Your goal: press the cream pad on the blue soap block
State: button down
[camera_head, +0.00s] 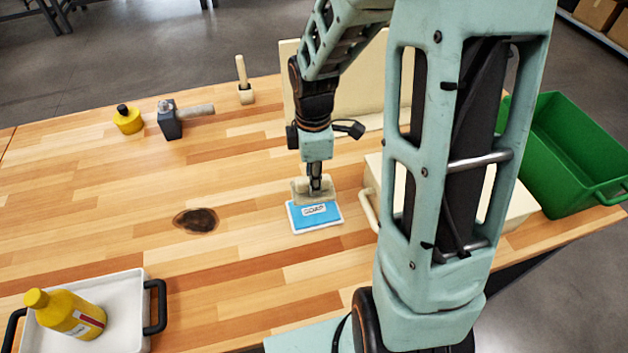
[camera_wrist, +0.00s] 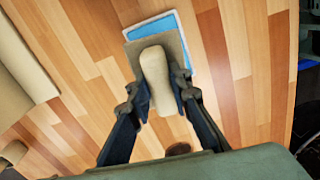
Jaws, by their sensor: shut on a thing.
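The blue soap block (camera_head: 316,217) lies on a white base on the wooden table, with a "SOAP" label facing up. The cream pad (camera_head: 300,190) is over the back part of the block. My gripper (camera_head: 315,182) is shut on the pad's handle from above. In the wrist view, the handle of the cream pad (camera_wrist: 155,72) sits between the two fingers of my gripper (camera_wrist: 157,90). The blue block (camera_wrist: 150,28) shows past the pad's edges there, mostly covered. I cannot tell whether the pad touches the block.
A dark round stain (camera_head: 196,220) marks the table left of the block. A white tray (camera_head: 118,290) with a yellow bottle (camera_head: 68,313) is front left. A green bin (camera_head: 570,150) is right.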

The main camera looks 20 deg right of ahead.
jog(key=shift+s+f+n, duration=0.15)
jog(key=shift+s+n, duration=0.05)
jog(key=shift+n, duration=0.4)
notch_tip(320, 180, down, 6)
jog(key=b, duration=0.5)
jog(key=shift+f+b, duration=0.5)
jog(key=shift+f, duration=0.1)
dwell(1.8)
notch_tip(320, 180, up, 7)
jog(key=p, duration=0.6)
jog(key=shift+r, duration=0.1)
dwell(0.8)
